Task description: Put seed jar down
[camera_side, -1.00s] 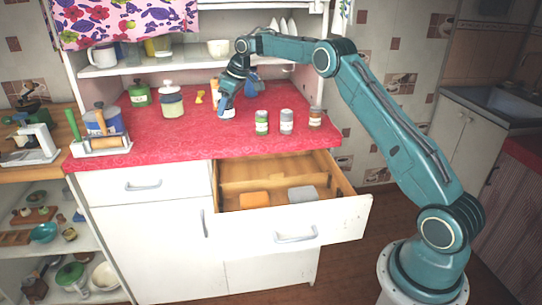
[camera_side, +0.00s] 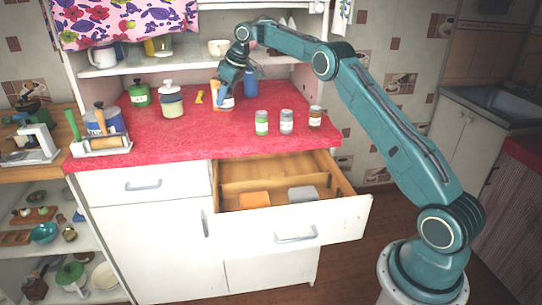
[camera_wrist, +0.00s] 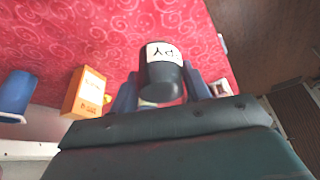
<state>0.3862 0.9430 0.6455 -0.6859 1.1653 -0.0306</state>
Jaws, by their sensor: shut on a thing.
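My gripper (camera_side: 227,96) is over the red counter, near its back middle. In the wrist view, its two blue fingers stand on either side of a dark jar (camera_wrist: 163,78) with a white label and hold it. In the side view the jar is small and hard to make out at the fingertips. I cannot tell whether its base touches the counter. A green-labelled jar (camera_side: 262,123), a white-labelled jar (camera_side: 286,121) and a brown jar (camera_side: 315,118) stand in a row to the right, nearer the front.
An orange-and-white box (camera_wrist: 86,93) and a blue container (camera_wrist: 16,92) stand close by. A white-lidded canister (camera_side: 171,103) and a green pot (camera_side: 140,96) stand to the left. The drawer (camera_side: 293,222) below is open, with an orange and a grey item inside.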

